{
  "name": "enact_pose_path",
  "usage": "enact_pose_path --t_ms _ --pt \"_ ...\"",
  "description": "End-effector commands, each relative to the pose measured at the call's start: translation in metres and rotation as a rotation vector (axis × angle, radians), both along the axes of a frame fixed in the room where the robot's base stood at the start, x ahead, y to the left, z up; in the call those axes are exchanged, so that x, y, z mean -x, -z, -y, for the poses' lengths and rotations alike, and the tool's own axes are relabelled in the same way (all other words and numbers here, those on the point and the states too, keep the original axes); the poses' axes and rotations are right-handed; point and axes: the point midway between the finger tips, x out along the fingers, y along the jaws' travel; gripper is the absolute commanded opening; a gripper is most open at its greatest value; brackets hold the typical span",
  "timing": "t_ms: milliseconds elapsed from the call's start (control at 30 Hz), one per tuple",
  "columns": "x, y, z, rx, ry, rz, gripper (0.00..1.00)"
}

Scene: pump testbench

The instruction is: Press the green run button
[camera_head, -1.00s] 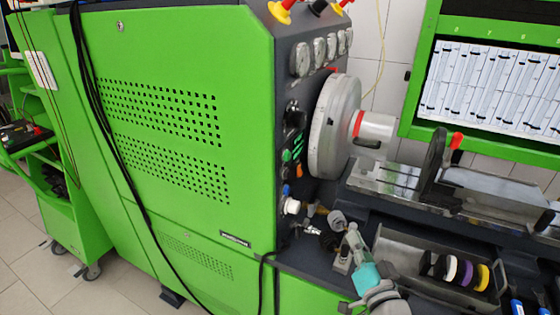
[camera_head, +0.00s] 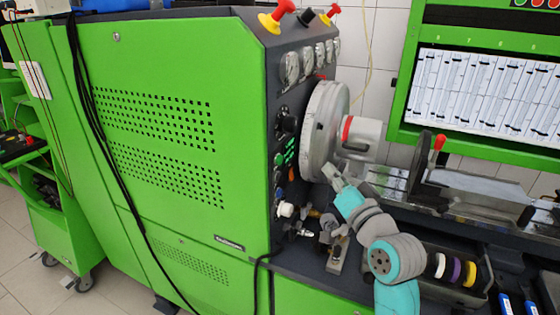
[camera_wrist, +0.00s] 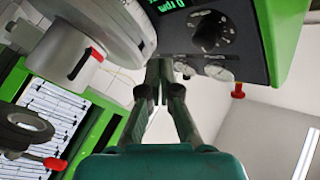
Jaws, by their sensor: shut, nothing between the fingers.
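The green run button (camera_head: 278,160) appears as a small green round button on the dark control panel, left of the lit green display (camera_head: 291,151). It is small and seen at a steep angle. My gripper (camera_head: 331,171) is in front of the machine, to the right of the panel and apart from the button, near the lower edge of the big round chuck. In the wrist view, my gripper (camera_wrist: 163,70) is shut and empty. That view shows the display (camera_wrist: 172,4) upside down with a black knob (camera_wrist: 212,32); I cannot make out the button there.
The grey chuck (camera_head: 320,130) stands out right of the panel. A white knob (camera_head: 286,210) and hose fittings sit below the button. Gauges (camera_head: 302,66) and a red mushroom button (camera_head: 284,8) are above. A tray with coloured discs (camera_head: 455,270) is at the lower right.

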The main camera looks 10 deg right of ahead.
Motion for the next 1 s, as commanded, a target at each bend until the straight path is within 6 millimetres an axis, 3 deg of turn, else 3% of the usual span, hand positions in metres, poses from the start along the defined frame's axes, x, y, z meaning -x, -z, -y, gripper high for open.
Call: enact_pose_path --t_ms 267,1000 --pt "-0.004 0.0 -0.006 0.0 -0.001 0.001 0.0" --pt "-0.049 0.0 -0.068 0.001 0.0 0.002 0.0"
